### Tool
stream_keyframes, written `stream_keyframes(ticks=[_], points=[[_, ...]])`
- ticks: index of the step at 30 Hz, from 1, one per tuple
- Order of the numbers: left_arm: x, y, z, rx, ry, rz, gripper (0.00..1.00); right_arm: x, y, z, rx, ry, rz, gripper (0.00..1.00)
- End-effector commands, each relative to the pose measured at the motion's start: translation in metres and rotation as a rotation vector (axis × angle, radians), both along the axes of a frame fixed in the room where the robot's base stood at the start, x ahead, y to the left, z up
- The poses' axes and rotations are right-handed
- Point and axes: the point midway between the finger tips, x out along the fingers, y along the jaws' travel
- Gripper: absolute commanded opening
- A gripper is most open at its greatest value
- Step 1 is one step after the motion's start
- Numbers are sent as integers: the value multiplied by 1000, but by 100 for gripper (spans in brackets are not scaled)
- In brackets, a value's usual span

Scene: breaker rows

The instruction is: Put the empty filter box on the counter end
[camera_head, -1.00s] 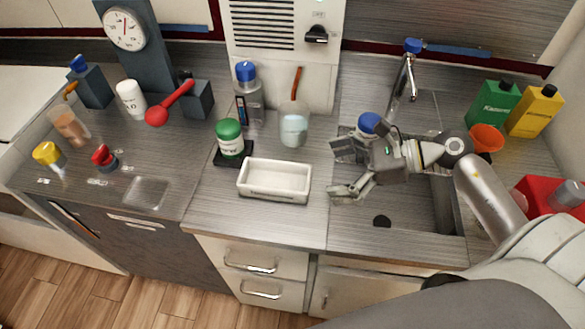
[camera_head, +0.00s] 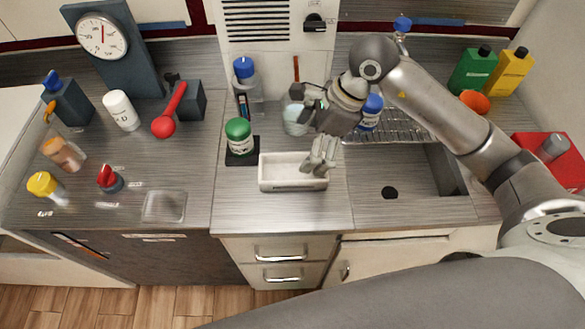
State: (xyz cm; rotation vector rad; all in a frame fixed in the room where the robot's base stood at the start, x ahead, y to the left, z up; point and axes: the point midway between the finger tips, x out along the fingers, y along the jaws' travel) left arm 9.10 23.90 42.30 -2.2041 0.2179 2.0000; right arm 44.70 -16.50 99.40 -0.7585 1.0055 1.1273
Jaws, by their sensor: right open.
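The empty filter box, a white open-topped rectangular tray (camera_head: 275,184), sits on the grey counter (camera_head: 265,213) in front of the green-capped jar, and its inside looks empty. My right gripper (camera_head: 313,142) is open at the box's right end, with one finger reaching down over that end. The finger hides part of the box's right wall, and I cannot tell whether it touches. My left gripper is not in view.
A green-capped jar (camera_head: 239,137) stands just behind the box, with a blue-capped bottle (camera_head: 246,80) further back. The sink (camera_head: 405,170) is to the right. A red-handled lever (camera_head: 170,115), a white bottle (camera_head: 122,111) and a clear square plate (camera_head: 164,206) are to the left.

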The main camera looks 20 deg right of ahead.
Motion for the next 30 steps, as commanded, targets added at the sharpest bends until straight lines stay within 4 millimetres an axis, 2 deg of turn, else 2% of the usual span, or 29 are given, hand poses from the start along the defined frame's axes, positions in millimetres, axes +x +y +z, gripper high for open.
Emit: stream_keyframes(ticks=[7, 14, 19, 22, 30], points=[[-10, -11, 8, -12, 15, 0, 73, 3, 15, -35, 3, 4, 1, 100], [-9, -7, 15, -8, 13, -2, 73, 6, 21, -51, 3, 5, 2, 100], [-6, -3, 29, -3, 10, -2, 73, 12, 27, -74, 4, 7, 1, 100], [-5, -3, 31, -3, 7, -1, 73, 14, 31, -87, 5, 5, 1, 100], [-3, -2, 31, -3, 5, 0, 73, 15, 33, -95, 2, 0, 3, 100]])
